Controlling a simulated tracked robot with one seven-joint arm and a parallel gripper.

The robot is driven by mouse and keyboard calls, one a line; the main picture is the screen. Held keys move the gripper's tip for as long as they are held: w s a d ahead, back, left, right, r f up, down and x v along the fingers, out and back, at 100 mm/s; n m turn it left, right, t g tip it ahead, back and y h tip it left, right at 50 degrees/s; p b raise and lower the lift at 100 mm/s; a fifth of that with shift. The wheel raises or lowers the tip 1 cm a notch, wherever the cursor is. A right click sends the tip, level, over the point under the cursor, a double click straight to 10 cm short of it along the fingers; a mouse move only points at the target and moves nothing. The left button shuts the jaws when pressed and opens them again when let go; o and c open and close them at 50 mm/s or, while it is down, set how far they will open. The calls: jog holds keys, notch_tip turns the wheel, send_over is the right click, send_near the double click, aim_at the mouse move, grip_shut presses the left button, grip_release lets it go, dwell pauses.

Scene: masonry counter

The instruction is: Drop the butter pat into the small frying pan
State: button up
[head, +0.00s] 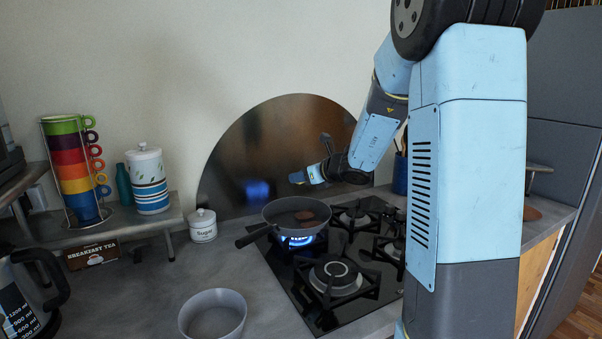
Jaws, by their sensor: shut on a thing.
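The small frying pan (283,218) is grey and sits on the back left burner, over a lit blue flame, with its dark handle toward the left. A brownish patch shows inside it; I cannot tell if it is a reflection or food. My gripper (302,177) is above the pan, pointing left. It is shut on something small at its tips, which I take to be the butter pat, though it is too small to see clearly. The gripper and pan are apart.
A black gas hob (335,288) has other empty burners. A grey bowl (213,313) stands in front of it, and a sugar jar (203,226) is left of the pan. A kettle (28,292) and a shelf with stacked cups (77,180) are at left. A dark round splash panel (250,150) stands behind.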

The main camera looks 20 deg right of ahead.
jog(key=shift+d+f, duration=0.15)
jog(key=shift+f, duration=1.05)
jog(key=shift+d+f, duration=0.15)
jog(key=shift+f, duration=1.05)
jog(key=o, duration=1.1)
jog(key=v, duration=1.4)
jog(key=shift+a, duration=0.1)
